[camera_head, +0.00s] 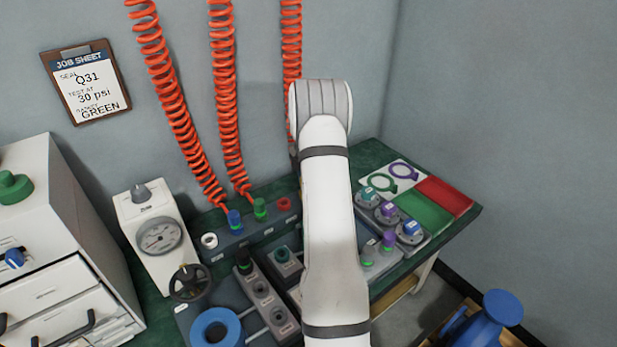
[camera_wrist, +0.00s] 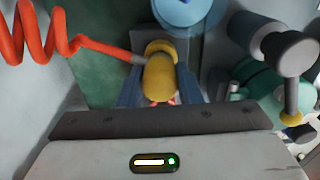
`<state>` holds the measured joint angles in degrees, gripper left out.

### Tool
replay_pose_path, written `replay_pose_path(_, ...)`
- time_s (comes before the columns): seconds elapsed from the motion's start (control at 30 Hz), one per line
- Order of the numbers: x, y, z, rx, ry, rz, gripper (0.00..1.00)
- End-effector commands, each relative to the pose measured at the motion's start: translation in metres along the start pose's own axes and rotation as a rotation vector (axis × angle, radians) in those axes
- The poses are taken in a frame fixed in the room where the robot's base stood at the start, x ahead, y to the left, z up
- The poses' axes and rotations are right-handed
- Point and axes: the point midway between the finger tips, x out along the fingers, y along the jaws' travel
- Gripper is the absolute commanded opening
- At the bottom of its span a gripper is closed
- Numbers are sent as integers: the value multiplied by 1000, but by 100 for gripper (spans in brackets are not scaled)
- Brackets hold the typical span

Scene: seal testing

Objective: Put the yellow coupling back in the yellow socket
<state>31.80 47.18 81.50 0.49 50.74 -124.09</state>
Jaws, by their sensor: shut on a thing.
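The yellow coupling (camera_wrist: 160,78) is between the fingers of my gripper (camera_wrist: 160,92) in the wrist view, and the gripper is shut on it. An orange coiled hose (camera_wrist: 35,32) runs into its left side. In the head view my own arm covers the gripper and the coupling; the rightmost orange hose (camera_head: 291,45) goes down behind the arm.
A blue coupling (camera_head: 235,221) and a green coupling (camera_head: 260,209) stand on the strip. A gauge box (camera_head: 157,235) with a black handwheel (camera_head: 190,283) is at left. Purple and blue-topped parts stand right of my arm.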

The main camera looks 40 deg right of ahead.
Motion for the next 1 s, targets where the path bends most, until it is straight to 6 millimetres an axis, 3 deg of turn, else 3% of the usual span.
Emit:
replay_pose_path(0.4,9,0,0,0,0,0,7)
replay_pose_path(0.43,9,0,0,0,0,0,32)
replay_pose_path(0.5,8,0,0,0,0,0,38)
replay_pose_path(0.73,8,0,0,0,0,0,57)
replay_pose_path(1.0,6,0,0,0,0,0,57)
